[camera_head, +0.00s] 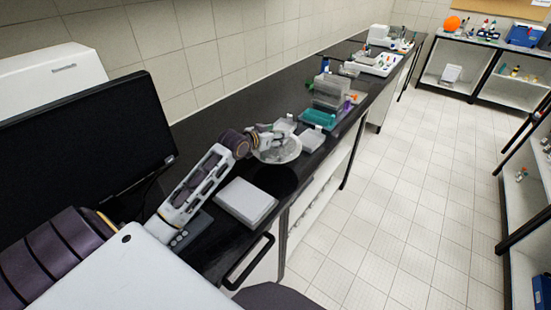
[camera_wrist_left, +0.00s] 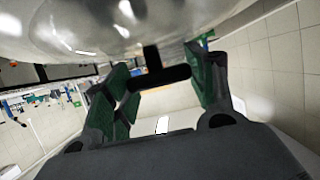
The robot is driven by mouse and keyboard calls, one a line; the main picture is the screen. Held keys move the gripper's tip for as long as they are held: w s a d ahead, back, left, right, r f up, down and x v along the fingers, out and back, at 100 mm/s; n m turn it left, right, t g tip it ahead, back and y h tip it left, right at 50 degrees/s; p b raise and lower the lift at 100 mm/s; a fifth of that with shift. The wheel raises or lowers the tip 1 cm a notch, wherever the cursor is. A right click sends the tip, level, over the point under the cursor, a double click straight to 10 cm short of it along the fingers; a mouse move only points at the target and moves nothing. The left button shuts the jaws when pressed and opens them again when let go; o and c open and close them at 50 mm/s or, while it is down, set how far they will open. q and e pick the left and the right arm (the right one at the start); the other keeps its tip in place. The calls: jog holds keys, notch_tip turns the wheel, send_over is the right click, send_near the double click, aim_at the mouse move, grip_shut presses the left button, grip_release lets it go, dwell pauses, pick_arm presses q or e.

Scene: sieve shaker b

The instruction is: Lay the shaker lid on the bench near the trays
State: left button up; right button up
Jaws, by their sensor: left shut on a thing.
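The shaker lid (camera_head: 284,155) is a round, shallow, pale grey disc above the black bench (camera_head: 222,118), beside the trays. My left gripper (camera_head: 266,139) reaches in over it and is shut on its knob. In the left wrist view the lid's shiny underside or top (camera_wrist_left: 130,25) fills the upper part, and a black T-shaped handle sits between the green finger pads of the left gripper (camera_wrist_left: 163,85). Two small pale trays, one behind (camera_head: 285,124) and one to the right (camera_head: 312,139), stand close to the lid. My right gripper is not in view.
A white flat box (camera_head: 245,201) lies at the near bench edge. A dark round patch (camera_head: 273,181) shows on the bench below the lid; I cannot tell if it is shadow. A teal rack (camera_head: 318,118) and clear box (camera_head: 332,92) stand beyond. A monitor (camera_head: 80,150) is at left.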

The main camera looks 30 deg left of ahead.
aim_at(260, 158)
pick_arm(q)
jog(key=shift+f, duration=2.55)
jog(key=shift+f, duration=1.85)
jog(key=shift+f, duration=0.1)
jog(key=o, duration=1.3)
jog(key=shift+s, duration=0.1)
jog(key=shift+o, duration=0.2)
jog(key=shift+v, duration=6)
